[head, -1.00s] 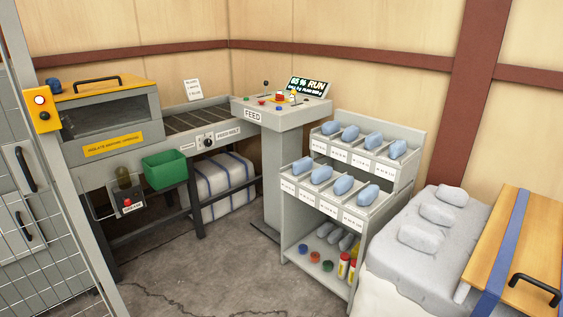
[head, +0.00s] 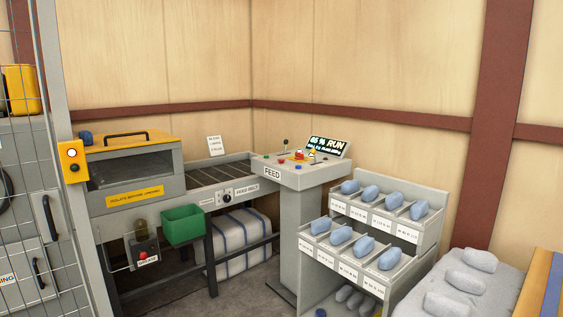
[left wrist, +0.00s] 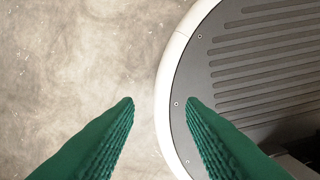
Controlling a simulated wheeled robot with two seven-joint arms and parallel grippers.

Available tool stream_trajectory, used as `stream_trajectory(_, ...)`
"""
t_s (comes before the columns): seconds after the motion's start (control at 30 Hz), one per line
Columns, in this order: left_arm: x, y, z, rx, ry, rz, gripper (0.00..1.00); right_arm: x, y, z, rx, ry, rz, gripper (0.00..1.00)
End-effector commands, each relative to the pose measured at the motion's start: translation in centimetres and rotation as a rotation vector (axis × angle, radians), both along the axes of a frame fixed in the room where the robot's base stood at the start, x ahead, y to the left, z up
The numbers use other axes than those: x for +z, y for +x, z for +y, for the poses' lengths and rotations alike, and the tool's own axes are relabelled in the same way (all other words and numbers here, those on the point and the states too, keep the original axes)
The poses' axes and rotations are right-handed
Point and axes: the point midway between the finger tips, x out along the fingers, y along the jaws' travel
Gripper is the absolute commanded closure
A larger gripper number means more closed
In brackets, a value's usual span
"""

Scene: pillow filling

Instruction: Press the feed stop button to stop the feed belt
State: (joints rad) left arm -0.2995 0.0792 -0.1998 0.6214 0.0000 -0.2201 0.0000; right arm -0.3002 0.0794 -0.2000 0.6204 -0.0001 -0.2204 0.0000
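The feed console (head: 310,178) is a grey pedestal marked FEED, at the right end of the feed belt (head: 215,174). Its sloped top carries a red button (head: 299,155), a lever and several small buttons. Which one is the feed stop button cannot be read. A screen (head: 328,147) behind them shows RUN and a percentage. A smaller red button (head: 142,254) sits on a box under the bench at left. My left gripper (left wrist: 160,100) shows two green fingers, apart and empty, above the floor and the rim of my base. Neither gripper is in the head view.
A grey rack (head: 375,235) with several blue pouches stands right of the console. A green bin (head: 182,224) hangs at the bench front. A mesh gate with a post (head: 82,225) is at left. A bed-like surface with grey rolls (head: 478,285) is at lower right.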

Motion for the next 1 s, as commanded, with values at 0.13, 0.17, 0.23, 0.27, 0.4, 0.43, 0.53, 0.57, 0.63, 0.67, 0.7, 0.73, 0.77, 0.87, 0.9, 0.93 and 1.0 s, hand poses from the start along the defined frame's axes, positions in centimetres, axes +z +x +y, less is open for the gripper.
stream_trajectory(0.13, 0.00, -0.01, 0.02, 0.000, 0.000, 0.000, 0.64, 0.00, -0.03, -0.01, 0.000, 0.000, 0.000, 0.64)
stream_trajectory(0.17, 0.00, -0.01, 0.02, 0.000, 0.000, 0.000, 0.67, 0.00, -0.03, -0.01, 0.000, 0.000, 0.000, 0.64)
stream_trajectory(0.23, 0.00, -0.01, 0.03, 0.000, 0.000, 0.000, 0.78, 0.00, -0.03, -0.01, 0.000, 0.000, 0.000, 0.64)
stream_trajectory(0.27, 0.00, -0.01, 0.03, 0.000, 0.000, 0.001, 0.83, 0.00, -0.03, -0.01, 0.000, 0.000, 0.000, 0.64)
stream_trajectory(0.4, 0.00, -0.03, 0.04, 0.000, 0.000, 0.001, 1.00, 0.00, -0.04, -0.01, 0.000, 0.000, 0.000, 0.64)
stream_trajectory(0.43, 0.00, -0.03, 0.04, 0.000, 0.000, 0.001, 1.00, 0.00, -0.04, -0.01, 0.000, 0.000, 0.000, 0.64)
stream_trajectory(0.53, 0.00, -0.04, 0.04, 0.000, 0.000, 0.001, 1.00, 0.00, -0.04, -0.01, 0.000, 0.000, 0.000, 0.64)
stream_trajectory(0.57, 0.00, -0.04, 0.04, 0.000, 0.000, 0.001, 1.00, 0.00, -0.04, -0.01, 0.000, 0.000, 0.000, 0.64)
stream_trajectory(0.63, -0.02, -0.05, 0.04, 0.000, 0.000, 0.001, 1.00, 0.00, -0.04, -0.02, 0.000, 0.000, 0.000, 0.64)
stream_trajectory(0.67, -0.02, -0.05, 0.04, 0.000, 0.000, 0.001, 1.00, 0.00, -0.05, -0.01, 0.000, 0.000, 0.000, 0.64)
stream_trajectory(0.7, -0.02, -0.06, 0.05, 0.000, 0.000, 0.001, 1.00, 0.00, -0.04, -0.01, 0.000, 0.000, 0.000, 0.64)
stream_trajectory(0.73, -0.02, -0.06, 0.05, 0.000, 0.000, 0.001, 1.00, 0.00, -0.04, -0.02, 0.000, 0.000, 0.000, 0.64)
stream_trajectory(0.77, -0.02, -0.07, 0.06, 0.000, 0.000, 0.001, 1.00, 0.00, -0.05, -0.02, 0.000, 0.000, 0.000, 0.64)
stream_trajectory(0.87, -0.02, -0.08, 0.06, 0.000, 0.000, 0.002, 1.00, 0.00, -0.05, -0.02, 0.000, 0.000, 0.000, 0.64)
stream_trajectory(0.9, -0.02, -0.08, 0.06, 0.000, 0.000, 0.002, 1.00, 0.00, -0.05, -0.02, 0.000, 0.000, 0.000, 0.64)
stream_trajectory(0.93, -0.02, -0.08, 0.06, -0.001, 0.001, 0.002, 1.00, 0.00, -0.05, -0.02, 0.000, 0.000, 0.000, 0.64)
stream_trajectory(1.0, -0.02, -0.09, 0.06, -0.001, 0.001, 0.002, 1.00, 0.00, -0.05, -0.02, 0.000, 0.000, 0.000, 0.64)
